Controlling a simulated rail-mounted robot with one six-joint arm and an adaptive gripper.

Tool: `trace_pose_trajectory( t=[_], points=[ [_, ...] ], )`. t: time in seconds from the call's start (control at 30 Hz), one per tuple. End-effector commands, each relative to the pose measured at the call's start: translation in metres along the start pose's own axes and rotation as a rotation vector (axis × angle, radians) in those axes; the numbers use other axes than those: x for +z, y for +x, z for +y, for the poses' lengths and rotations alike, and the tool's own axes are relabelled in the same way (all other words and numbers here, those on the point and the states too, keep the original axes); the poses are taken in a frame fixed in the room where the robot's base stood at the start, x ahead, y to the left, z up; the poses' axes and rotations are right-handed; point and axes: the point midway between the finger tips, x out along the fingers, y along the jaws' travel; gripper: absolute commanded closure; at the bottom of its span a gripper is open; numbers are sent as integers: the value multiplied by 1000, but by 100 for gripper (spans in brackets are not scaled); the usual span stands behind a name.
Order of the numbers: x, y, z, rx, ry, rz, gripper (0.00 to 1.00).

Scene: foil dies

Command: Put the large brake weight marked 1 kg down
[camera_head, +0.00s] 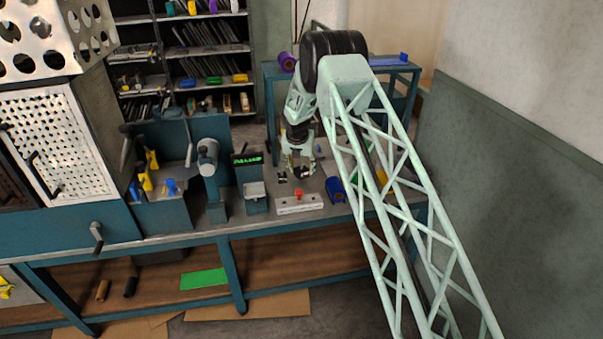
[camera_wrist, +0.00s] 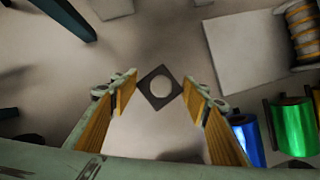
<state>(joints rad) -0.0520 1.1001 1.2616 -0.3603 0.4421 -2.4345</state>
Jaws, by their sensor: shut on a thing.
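My gripper (camera_head: 301,172) is low over the bench, right of the device with the green display (camera_head: 247,159). In the wrist view its two orange-padded fingers (camera_wrist: 160,93) stand wide apart, shut on what seems to be the large brake weight (camera_wrist: 147,90). It shows as a dark square turned on its corner, with a pale round middle, between the fingertips. I cannot read a 1 kg mark. The contact with the pads and any gap below the weight are unclear. In the head view I cannot tell the weight from the dark fingertips.
A pale block with a red knob (camera_head: 298,204) lies in front of my gripper. The wrist view shows a pale plate (camera_wrist: 250,60), an orange-wound spool (camera_wrist: 303,32), a green roll (camera_wrist: 286,126) and a blue roll (camera_wrist: 247,142) at right. Bare bench lies left of the fingers.

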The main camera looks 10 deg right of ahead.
Motion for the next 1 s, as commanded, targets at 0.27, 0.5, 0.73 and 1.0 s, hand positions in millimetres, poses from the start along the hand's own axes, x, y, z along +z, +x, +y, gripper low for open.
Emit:
trace_pose_trajectory(
  t=[0.27,0.5,0.73,1.0],
  points=[
    [-5,16,1,1,0,-4,84],
    [-5,17,1,1,0,-3,84],
    [-6,19,0,1,0,-3,84],
    [-8,20,0,0,0,-1,44]
  ],
)
